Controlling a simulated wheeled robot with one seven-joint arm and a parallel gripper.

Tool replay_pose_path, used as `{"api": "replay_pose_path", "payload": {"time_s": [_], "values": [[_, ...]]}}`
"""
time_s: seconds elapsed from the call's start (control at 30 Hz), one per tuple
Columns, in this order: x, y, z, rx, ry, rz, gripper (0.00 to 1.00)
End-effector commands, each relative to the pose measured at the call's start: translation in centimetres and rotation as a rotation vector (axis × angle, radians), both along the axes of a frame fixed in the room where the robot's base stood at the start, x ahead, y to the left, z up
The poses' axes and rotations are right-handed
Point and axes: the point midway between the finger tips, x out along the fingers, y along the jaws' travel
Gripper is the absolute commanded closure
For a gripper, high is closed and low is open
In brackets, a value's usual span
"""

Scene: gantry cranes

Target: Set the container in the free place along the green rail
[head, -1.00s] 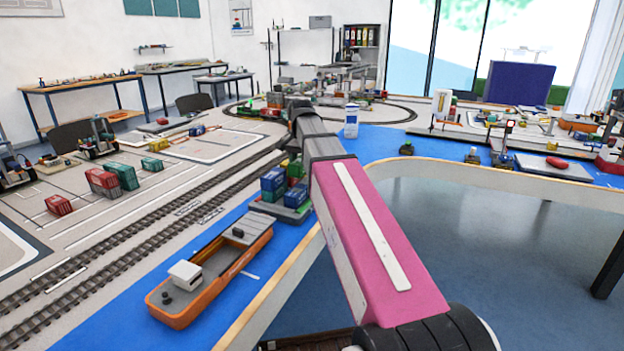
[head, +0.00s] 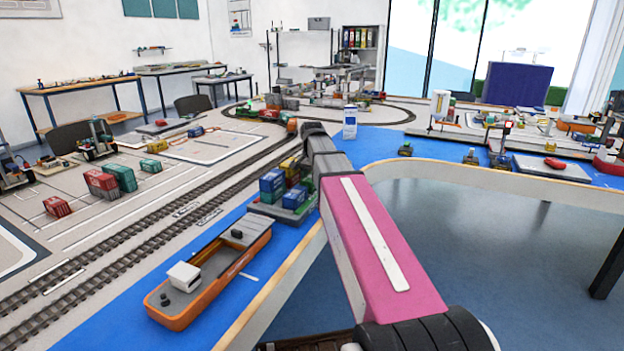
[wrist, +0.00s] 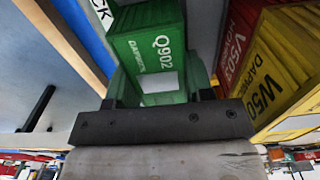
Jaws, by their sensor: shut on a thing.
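A green container (wrist: 158,50) marked Q902 fills the upper middle of the wrist view. My gripper (wrist: 162,92) is shut on it, with a finger on each side. In the head view my own arm hides the gripper and this container. A red container (wrist: 238,38) and a yellow container (wrist: 284,68) stand close on the right in the wrist view, apart from the green one. I cannot make out a green rail or the free place for certain in either view.
Blue containers (head: 272,186) stand in a cluster left of my arm, with a yellow one (head: 289,165) behind. An orange boat (head: 212,278) lies on the blue strip in front. Railway tracks (head: 150,238) run beside it. A white and blue carton (head: 350,122) stands beyond.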

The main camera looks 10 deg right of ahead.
Motion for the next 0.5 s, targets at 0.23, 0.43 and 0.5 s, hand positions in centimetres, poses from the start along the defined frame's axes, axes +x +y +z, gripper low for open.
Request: {"api": "replay_pose_path", "payload": {"time_s": [0.23, 0.43, 0.5], "values": [[0.0, 0.01, -0.21, 0.0, 0.0, 0.0, 0.78], [0.01, 0.01, -0.2, 0.0, 0.0, 0.0, 0.27], [0.01, 0.01, -0.2, 0.0, 0.0, 0.0, 0.27]]}}
